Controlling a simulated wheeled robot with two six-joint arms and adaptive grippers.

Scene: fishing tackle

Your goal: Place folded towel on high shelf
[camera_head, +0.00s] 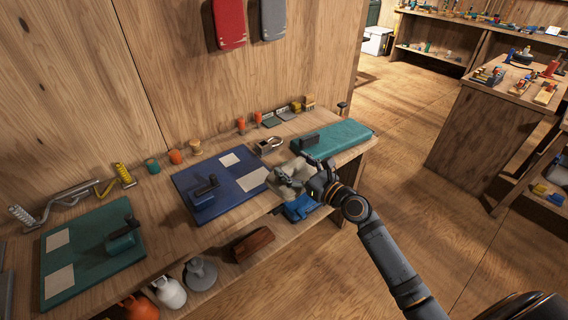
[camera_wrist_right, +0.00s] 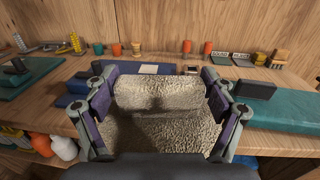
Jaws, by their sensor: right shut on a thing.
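A beige, rough-textured folded towel (camera_wrist_right: 165,132) fills the space between the fingers of my right gripper (camera_wrist_right: 160,98) in the wrist view. The gripper is shut on it, with one finger at each side. In the head view my right gripper (camera_head: 312,183) is at the front edge of the wooden bench top (camera_head: 150,200). The towel (camera_head: 287,186) shows there just left of the gripper, partly hidden by it. I cannot tell whether it touches the bench. My left gripper is out of view. Which surface is the high shelf is unclear.
A blue mat (camera_head: 232,190) with a dark-handled tool lies left of the towel. A teal case (camera_head: 335,138) lies at the bench's right end. Small jars and boxes line the wall. The lower shelf holds bottles (camera_head: 170,292), a brown block (camera_head: 254,244) and a blue item (camera_head: 300,209).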

